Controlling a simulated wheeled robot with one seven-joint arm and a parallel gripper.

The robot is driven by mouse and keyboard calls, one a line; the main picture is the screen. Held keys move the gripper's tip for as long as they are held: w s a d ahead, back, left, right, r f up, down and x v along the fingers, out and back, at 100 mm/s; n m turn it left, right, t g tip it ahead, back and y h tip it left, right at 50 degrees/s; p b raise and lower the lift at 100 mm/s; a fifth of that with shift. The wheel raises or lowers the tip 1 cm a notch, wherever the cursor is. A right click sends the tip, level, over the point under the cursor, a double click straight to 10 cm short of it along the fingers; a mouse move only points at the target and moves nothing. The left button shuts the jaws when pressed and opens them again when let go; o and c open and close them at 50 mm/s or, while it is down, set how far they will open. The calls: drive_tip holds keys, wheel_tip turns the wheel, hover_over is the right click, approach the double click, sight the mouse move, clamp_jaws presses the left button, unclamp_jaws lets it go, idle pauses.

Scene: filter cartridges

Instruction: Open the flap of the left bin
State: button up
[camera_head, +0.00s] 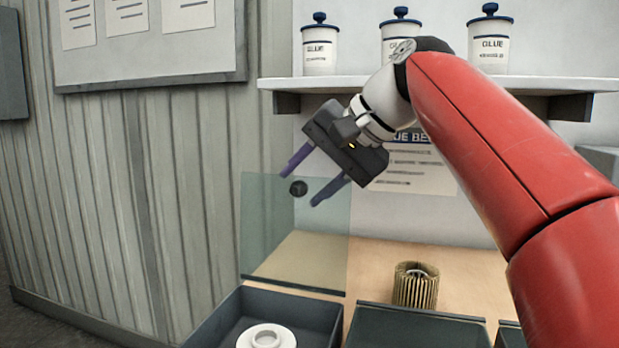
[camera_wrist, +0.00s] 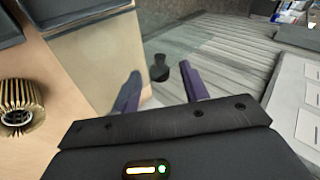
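The left bin (camera_head: 327,311) is a dark tray at the bottom of the head view. Its clear greenish flap (camera_head: 270,235) stands upright at the bin's back edge, so the bin is uncovered. A black knob (camera_head: 298,187) sits high on the flap; it also shows in the wrist view (camera_wrist: 160,68). My gripper (camera_head: 299,189) is open, its two purple fingers apart, with the knob between the fingertips in both views. I see a gap on each side of the knob in the wrist view, so the fingers do not grip it.
A white ring-shaped part (camera_head: 266,338) lies in the left bin. A pleated filter cartridge (camera_head: 415,287) stands on the wooden bench behind the neighbouring bin (camera_head: 420,313). A shelf (camera_head: 440,84) with lidded jars is above, near my arm. A corrugated wall (camera_head: 130,200) lies left.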

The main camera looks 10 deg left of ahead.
drive_tip(key=shift+r, duration=0.1)
drive_tip(key=s+d+r, duration=0.1)
drive_tip(key=s+d, duration=0.1)
drive_tip(key=d, duration=0.5)
drive_tip(key=s+d+r, duration=0.2)
drive_tip(key=d, duration=0.6)
drive_tip(key=shift+s+r+b, duration=0.15)
drive_tip(key=shift+s+b, duration=0.05)
drive_tip(key=shift+b, duration=0.2)
drive_tip(key=shift+s, duration=0.1)
